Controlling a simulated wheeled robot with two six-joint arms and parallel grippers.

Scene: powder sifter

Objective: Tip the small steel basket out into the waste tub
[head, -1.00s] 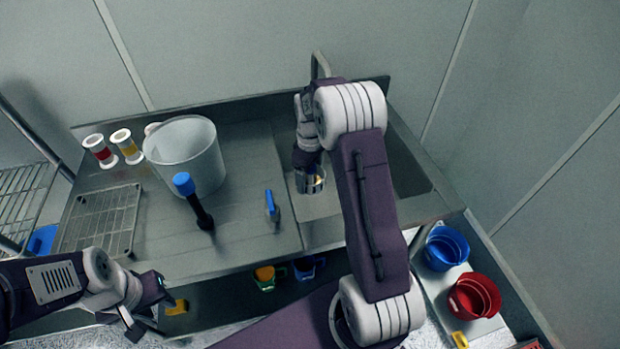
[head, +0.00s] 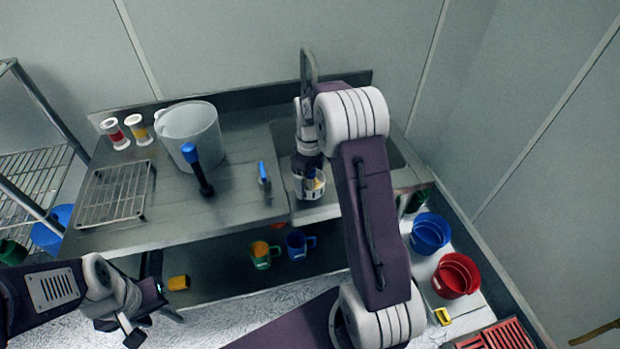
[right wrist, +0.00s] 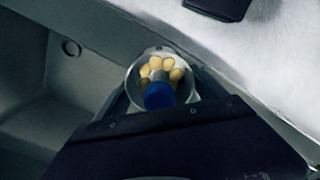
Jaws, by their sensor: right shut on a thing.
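The small steel basket (head: 309,190) is held up near the sink's front edge. It looks roughly upright and holds several yellowish pieces and a blue-topped item, also seen from above in the basket in the right wrist view (right wrist: 136,82). My right gripper (head: 306,166) is shut on the basket, with a finger at each side of it in the right wrist view. A large pale tub (head: 190,132) stands on the counter to the left of the basket; I cannot tell if it is the waste tub. My left gripper (head: 148,314) is open and empty at lower left.
A black tool with a blue top (head: 195,165) and a small blue-handled item (head: 263,174) stand between tub and basket. A wire rack (head: 114,194) and two jars are left. A faucet (head: 308,70) rises behind. Blue (head: 430,231) and red (head: 456,275) tubs are at right.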

